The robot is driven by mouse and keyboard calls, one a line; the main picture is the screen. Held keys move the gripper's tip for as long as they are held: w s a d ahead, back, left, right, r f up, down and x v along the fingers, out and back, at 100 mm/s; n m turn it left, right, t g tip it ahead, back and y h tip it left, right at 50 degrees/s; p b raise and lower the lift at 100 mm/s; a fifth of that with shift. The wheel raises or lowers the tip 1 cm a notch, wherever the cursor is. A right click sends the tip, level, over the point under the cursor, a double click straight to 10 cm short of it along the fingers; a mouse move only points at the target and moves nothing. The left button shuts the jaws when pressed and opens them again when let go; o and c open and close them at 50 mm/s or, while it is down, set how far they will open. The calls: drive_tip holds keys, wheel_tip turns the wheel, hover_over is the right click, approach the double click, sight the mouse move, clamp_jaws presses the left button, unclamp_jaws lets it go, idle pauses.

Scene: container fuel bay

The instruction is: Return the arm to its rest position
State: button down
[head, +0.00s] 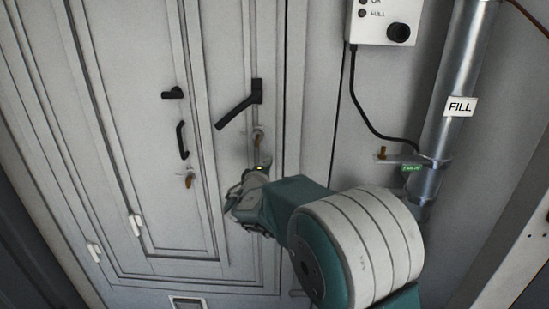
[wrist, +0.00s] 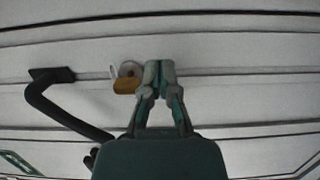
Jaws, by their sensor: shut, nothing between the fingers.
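My gripper (head: 233,203) is at the end of my raised arm, in front of the grey container doors (head: 180,240) in the head view. In the wrist view my gripper (wrist: 158,72) shows its two fingertips together, with nothing held. A brass padlock (wrist: 127,86) appears just left of the fingertips there. I cannot tell whether they touch it. A black lever handle (wrist: 65,108) curves down further left. In the head view the lever handle (head: 238,108) slants down to the left, above my gripper. A padlock (head: 258,137) hangs below it.
Left of my gripper are another small padlock (head: 189,180), a black pull handle (head: 182,140) and a small latch (head: 173,93). At right stand a metal pipe (head: 455,75) with a FILL label (head: 460,106) and a control box (head: 384,22) with a hanging cable (head: 360,105).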

drive_tip(key=s+d+r+m+g+h, duration=0.15)
drive_tip(key=s+d+m+g, duration=0.35)
drive_tip(key=s+d, duration=0.55)
drive_tip(key=s+d+m+g+h, duration=0.3)
drive_tip(key=s+d+m+g, duration=0.2)
drive_tip(key=s+d, duration=0.6)
drive_tip(key=s+a+f+m+g+y, duration=0.1)
drive_tip(key=s+y, duration=0.3)
drive_tip(key=s, duration=0.5)
drive_tip(key=s+a+f+m+y, duration=0.2)
drive_tip(key=s+a+m+y, duration=0.2)
drive_tip(key=s, duration=0.6)
drive_tip(key=shift+s+f+g+y, duration=0.2)
drive_tip(key=shift+g+y, duration=0.2)
drive_tip(key=shift+y, duration=0.15)
